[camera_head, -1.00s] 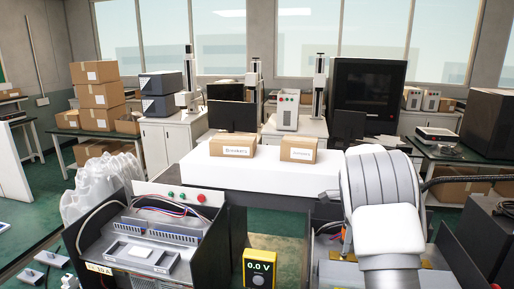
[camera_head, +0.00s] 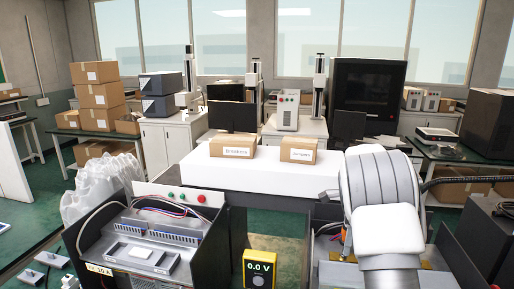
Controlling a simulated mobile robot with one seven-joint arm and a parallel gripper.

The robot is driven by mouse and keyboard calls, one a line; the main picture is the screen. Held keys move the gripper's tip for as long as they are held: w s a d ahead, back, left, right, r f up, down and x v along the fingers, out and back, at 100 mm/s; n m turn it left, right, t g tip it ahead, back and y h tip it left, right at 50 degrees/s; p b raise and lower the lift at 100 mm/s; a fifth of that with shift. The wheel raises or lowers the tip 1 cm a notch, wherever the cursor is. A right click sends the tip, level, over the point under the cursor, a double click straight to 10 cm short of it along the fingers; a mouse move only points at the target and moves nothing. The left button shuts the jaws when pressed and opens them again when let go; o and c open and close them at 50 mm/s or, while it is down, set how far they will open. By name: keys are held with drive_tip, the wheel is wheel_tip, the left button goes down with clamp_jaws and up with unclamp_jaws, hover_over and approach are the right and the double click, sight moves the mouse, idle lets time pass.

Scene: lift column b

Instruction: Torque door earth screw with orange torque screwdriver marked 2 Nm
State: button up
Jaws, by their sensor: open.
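An open electrical enclosure (camera_head: 205,255) with wires and grey and blue parts inside stands at the lower left. A light panel with red and green buttons (camera_head: 187,197) rises at its back edge; I cannot tell whether this is the door. I cannot make out the earth screw or the orange torque screwdriver marked 2 Nm. My grey and white arm fills the lower right and hides part of the bench behind it. My gripper does not show in this view.
A yellow meter (camera_head: 260,268) reading 0.0 V stands right of the enclosure. Two labelled cardboard boxes (camera_head: 233,146) (camera_head: 299,150) sit on a white surface (camera_head: 200,170) behind. White bags (camera_head: 95,188) lie at left. Green floor (camera_head: 278,232) shows between the enclosure and my arm.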

drive_tip(key=shift+r+p, duration=2.15)
drive_tip(key=shift+r, duration=1.25)
